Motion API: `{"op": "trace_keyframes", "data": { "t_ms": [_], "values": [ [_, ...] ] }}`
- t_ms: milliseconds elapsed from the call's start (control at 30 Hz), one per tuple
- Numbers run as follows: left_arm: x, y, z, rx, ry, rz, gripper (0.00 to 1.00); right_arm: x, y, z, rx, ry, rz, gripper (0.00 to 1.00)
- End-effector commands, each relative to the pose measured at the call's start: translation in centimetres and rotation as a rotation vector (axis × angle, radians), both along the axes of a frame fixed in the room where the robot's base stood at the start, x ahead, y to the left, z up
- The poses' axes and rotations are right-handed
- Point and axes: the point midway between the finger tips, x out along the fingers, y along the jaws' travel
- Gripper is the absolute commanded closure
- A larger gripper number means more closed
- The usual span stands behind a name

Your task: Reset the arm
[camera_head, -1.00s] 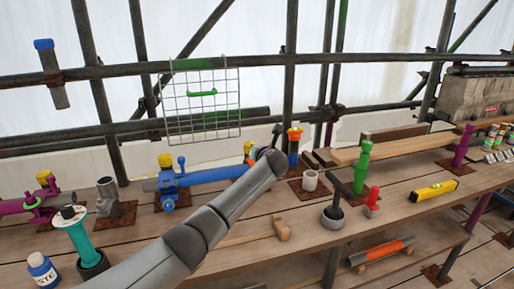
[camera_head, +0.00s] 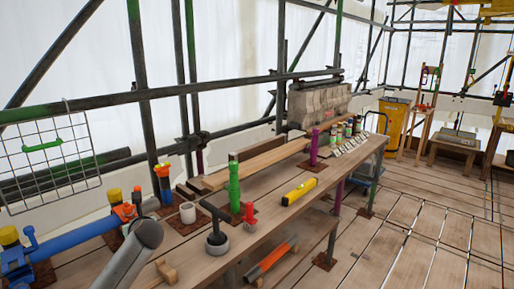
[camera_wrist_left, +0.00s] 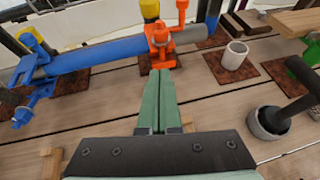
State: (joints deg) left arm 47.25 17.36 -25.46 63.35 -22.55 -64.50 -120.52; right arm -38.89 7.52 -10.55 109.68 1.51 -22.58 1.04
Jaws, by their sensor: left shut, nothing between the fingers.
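My left arm (camera_head: 128,258) enters the head view at the bottom left, over the workbench. Its gripper is mostly hidden behind the wrist there. In the left wrist view my left gripper (camera_wrist_left: 160,98) shows its two green fingers together, with nothing between them. The fingertips point at an orange clamp (camera_wrist_left: 160,42) on a blue and grey pipe (camera_wrist_left: 85,62); I cannot tell whether they touch it. My right gripper is in neither view.
A white cup (camera_head: 187,212), a black-handled tool in a grey pot (camera_head: 217,243), a green post (camera_head: 234,185), a red piece (camera_head: 249,213) and a yellow level (camera_head: 298,192) stand on the bench (camera_head: 270,216). A wire grid (camera_head: 50,165) hangs left. Open plank floor (camera_head: 420,225) lies right.

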Motion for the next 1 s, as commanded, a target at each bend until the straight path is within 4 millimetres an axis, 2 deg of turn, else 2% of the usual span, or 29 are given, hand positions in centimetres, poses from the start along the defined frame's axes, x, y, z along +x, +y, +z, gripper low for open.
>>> {"op": "trace_keyframes", "data": {
  "t_ms": [33, 100, 267, 400, 533, 700, 800, 1000],
  "values": [
    [-1.7, -1.8, -3.0, -0.113, -0.020, 0.023, 1.00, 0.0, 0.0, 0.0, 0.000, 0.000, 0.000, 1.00],
    [-4.2, -3.9, -6.2, -0.284, -0.063, 0.081, 1.00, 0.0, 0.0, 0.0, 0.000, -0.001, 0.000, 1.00],
    [-10.9, -8.1, -12.3, -0.659, -0.138, 0.268, 1.00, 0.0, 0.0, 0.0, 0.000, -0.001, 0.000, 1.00],
    [-17.6, -11.0, -16.0, -0.961, -0.188, 0.495, 1.00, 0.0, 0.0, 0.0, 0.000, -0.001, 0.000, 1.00],
    [-24.3, -13.0, -18.1, -1.207, -0.235, 0.749, 1.00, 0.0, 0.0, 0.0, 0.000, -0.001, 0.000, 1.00],
    [-32.4, -14.8, -18.8, -1.446, -0.302, 1.113, 1.00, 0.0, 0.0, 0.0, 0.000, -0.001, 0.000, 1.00],
    [-36.0, -15.3, -18.6, -1.528, -0.342, 1.289, 1.00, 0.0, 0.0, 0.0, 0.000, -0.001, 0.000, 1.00],
    [-41.3, -15.9, -17.5, -1.620, -0.413, 1.573, 1.00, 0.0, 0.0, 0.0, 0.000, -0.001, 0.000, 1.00]
  ]
}}
